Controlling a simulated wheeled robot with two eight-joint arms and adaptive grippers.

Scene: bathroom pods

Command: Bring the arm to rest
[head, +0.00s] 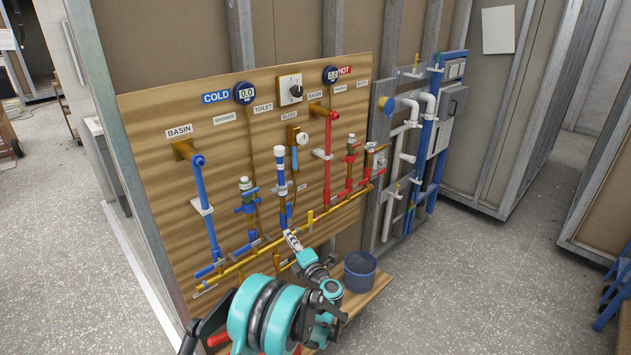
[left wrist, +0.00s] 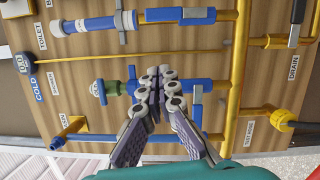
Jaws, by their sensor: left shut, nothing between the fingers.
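My left arm reaches up from the bottom of the head view, with its teal joints in front of the board's lower edge. My left gripper (head: 292,238) is in front of the lower middle of the wooden pipe board (head: 160,115). In the left wrist view the two fingers of the left gripper (left wrist: 163,76) meet at their tips, with nothing between them. The fingertips overlap a blue pipe fitting (left wrist: 195,108) on the board; I cannot tell whether they touch it. My right gripper is in neither view.
Blue, red and yellow pipes and valves, such as the red basin pipe (head: 328,160), stick out from the board. A dark blue bucket (head: 360,272) stands on a wooden ledge (head: 372,300) below it. Open speckled floor (head: 500,290) lies to the right.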

